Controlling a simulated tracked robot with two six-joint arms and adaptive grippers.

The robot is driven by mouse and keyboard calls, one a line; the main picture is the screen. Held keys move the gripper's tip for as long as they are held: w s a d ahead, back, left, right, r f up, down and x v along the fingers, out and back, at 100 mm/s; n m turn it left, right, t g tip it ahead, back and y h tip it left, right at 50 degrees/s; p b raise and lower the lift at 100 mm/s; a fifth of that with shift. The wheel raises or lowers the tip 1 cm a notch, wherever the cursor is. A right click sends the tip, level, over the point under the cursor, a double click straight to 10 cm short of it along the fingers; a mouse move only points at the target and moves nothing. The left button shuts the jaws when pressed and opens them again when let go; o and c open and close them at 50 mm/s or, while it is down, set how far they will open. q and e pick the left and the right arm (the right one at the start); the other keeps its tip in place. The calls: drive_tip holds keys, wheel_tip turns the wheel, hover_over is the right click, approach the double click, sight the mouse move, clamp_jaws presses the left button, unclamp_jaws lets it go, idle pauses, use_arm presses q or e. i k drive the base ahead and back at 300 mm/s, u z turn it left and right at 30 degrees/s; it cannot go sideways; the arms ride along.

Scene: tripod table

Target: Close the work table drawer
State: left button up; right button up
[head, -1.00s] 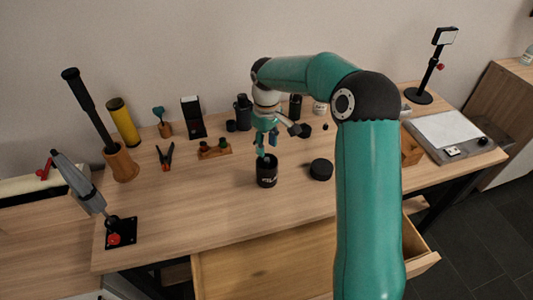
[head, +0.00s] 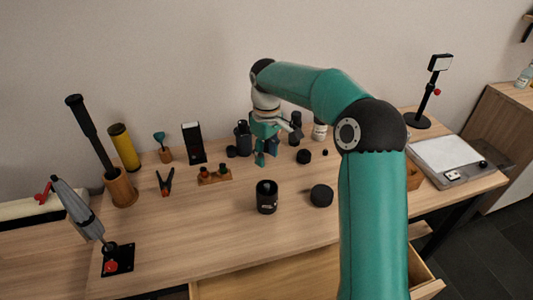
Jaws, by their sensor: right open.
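The work table (head: 200,240) stands in front of me. Its drawer (head: 275,283) is pulled out at the table's front edge, and I see into part of its wooden inside. My right arm crosses in front of the drawer's right part and hides some of it. My right gripper (head: 267,158) is open and empty above the back middle of the table, behind a black canister (head: 266,197) and well away from the drawer. My left gripper is not in view.
A black lid (head: 321,195) lies right of the canister. A small rack (head: 214,176), a clamp (head: 165,182) and a wooden holder (head: 121,188) stand left. A scale (head: 446,161) stands at the right. The front middle of the tabletop is clear.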

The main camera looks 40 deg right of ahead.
sight(313, 274)
drive_tip(key=k, duration=1)
